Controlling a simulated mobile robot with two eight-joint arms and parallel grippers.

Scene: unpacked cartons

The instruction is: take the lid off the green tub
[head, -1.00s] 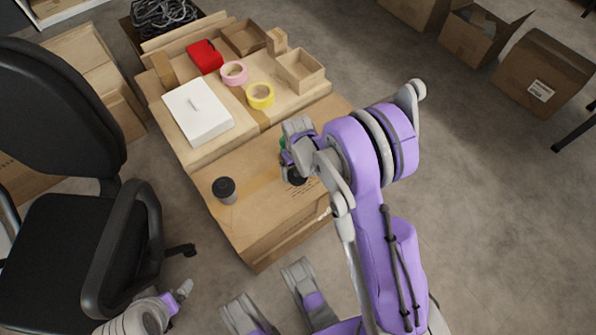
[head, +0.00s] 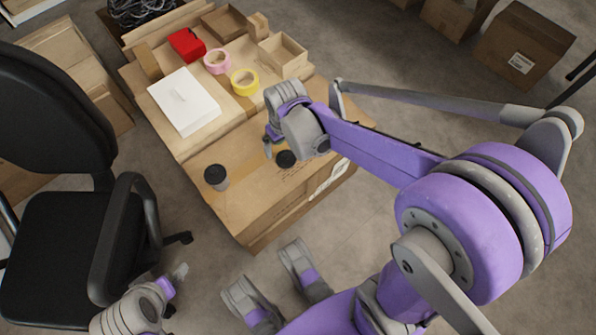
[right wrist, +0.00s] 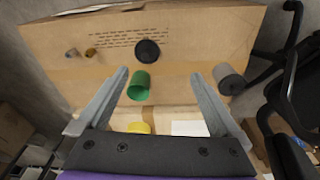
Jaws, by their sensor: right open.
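The green tub (right wrist: 139,88) stands on the large carton in the right wrist view, and its top looks open. In the head view only a sliver of it shows beside my right gripper (head: 270,142). A round black lid (right wrist: 148,51) lies on the cardboard next to the tub, off its top; it also shows in the head view (head: 285,159). My right gripper is open and empty above the tub, its fingers spread to either side in the right wrist view (right wrist: 159,73). My left gripper (head: 180,271) is low at the left; its jaws are unclear.
A grey tub with a black lid (head: 216,177) stands on the carton (head: 240,215). Behind are a white box (head: 184,100), yellow tape (head: 244,82), pink tape (head: 217,61) and a red box (head: 187,44). An office chair (head: 75,230) is left.

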